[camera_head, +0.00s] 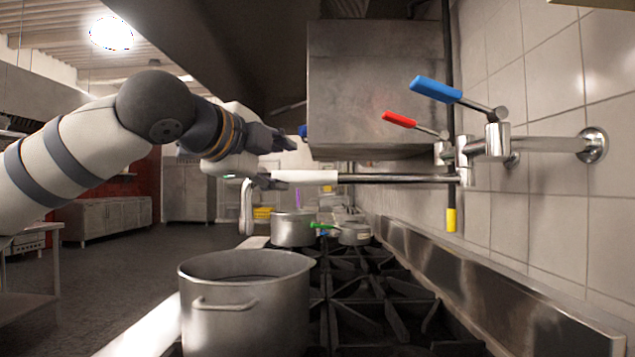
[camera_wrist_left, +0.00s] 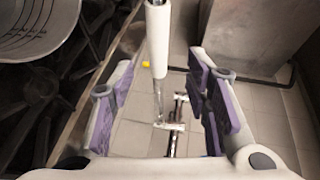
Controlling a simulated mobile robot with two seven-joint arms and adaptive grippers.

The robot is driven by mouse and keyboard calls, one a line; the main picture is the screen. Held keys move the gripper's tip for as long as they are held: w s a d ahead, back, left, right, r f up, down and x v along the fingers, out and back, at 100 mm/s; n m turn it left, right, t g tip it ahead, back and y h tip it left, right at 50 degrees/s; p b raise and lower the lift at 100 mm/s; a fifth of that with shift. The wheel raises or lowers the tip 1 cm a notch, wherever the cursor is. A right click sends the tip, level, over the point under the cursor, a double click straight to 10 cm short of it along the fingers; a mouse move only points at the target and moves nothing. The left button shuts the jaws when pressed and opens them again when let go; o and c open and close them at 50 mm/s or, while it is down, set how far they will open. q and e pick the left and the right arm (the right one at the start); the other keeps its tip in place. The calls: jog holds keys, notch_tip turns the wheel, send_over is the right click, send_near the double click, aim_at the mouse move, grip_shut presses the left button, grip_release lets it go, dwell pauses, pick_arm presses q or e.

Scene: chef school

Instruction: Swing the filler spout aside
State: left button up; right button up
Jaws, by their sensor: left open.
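The filler spout (camera_head: 400,178) is a horizontal metal pipe with a white sleeve (camera_head: 305,176), running left from the wall-mounted tap. Its end (camera_head: 246,205) bends down at the left, above and beyond the large pot. My left gripper (camera_head: 284,160) is open at the sleeve, one finger above and one near its level. In the left wrist view the sleeve (camera_wrist_left: 158,40) shows in the gap between the two purple-padded fingers (camera_wrist_left: 162,72), with space on both sides. I cannot tell whether a finger touches it. My right gripper is not in view.
The tap has a blue lever (camera_head: 436,89) and a red lever (camera_head: 399,119). A large pot (camera_head: 243,312) stands on the black burner grates (camera_head: 365,300), with smaller pots (camera_head: 293,230) behind. A metal hood box (camera_head: 375,90) hangs above the spout; the tiled wall (camera_head: 570,235) is at right.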

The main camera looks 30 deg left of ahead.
aim_at(302, 177)
pick_arm(q)
jog(key=x, duration=1)
jog(key=shift+w+f, duration=0.2)
jog(key=shift+w, duration=0.05)
grip_shut()
